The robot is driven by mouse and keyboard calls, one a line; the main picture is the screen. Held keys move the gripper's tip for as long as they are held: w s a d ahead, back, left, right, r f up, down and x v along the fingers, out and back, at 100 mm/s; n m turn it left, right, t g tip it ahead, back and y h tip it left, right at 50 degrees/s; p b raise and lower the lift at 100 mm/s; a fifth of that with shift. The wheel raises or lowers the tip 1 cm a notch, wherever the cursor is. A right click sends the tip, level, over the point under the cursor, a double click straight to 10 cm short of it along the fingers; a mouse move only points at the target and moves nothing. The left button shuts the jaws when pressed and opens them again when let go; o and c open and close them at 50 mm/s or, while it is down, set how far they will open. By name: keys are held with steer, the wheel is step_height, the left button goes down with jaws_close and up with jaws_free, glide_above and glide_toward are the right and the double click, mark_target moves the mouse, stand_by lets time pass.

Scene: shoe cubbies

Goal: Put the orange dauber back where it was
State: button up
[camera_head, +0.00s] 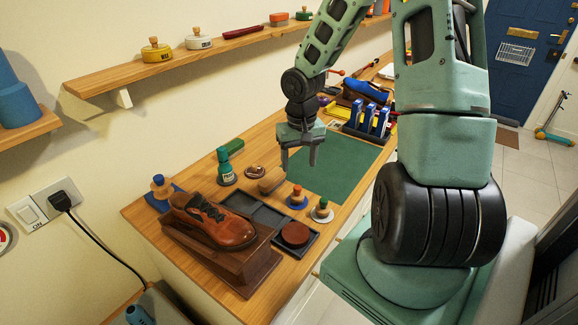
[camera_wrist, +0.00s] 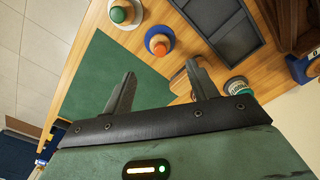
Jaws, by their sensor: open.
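The orange dauber (camera_head: 297,190) has an orange knob on a wooden body and stands upright on a round blue base on the workbench. It also shows in the wrist view (camera_wrist: 159,43), ahead of my fingertips. My gripper (camera_head: 298,161) is open and empty above the bench, near the green mat's edge. In the wrist view, its spread fingers (camera_wrist: 161,72) have nothing between them. A green-topped dauber (camera_head: 322,206) stands on a pale round base beside the orange one. A blue-topped dauber (camera_head: 158,182) stands at the left end of the bench.
A dark compartment tray (camera_head: 256,215) with a round brown item (camera_head: 295,233) lies near the daubers. A brown shoe (camera_head: 215,222) rests on a wooden block. A green bottle (camera_head: 225,168) and wooden brush (camera_head: 271,181) stand nearby. The green mat (camera_head: 338,167) has clear room.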

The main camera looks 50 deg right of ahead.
steer(key=a+r+n, duration=0.3)
steer(key=a+r, duration=0.1)
steer(key=a, duration=0.6)
steer(key=s+a+r+n, duration=0.4)
steer(key=s+a, duration=0.4)
steer(key=a, duration=0.3)
steer(key=s+a+r+n, duration=0.3)
steer(key=s+a+n, duration=0.3)
steer(key=a, duration=0.6)
steer(key=s, duration=0.2)
steer(key=shift+s+a+r, duration=0.25)
steer(key=shift+s+r, duration=0.1)
steer(key=shift+s, duration=0.05)
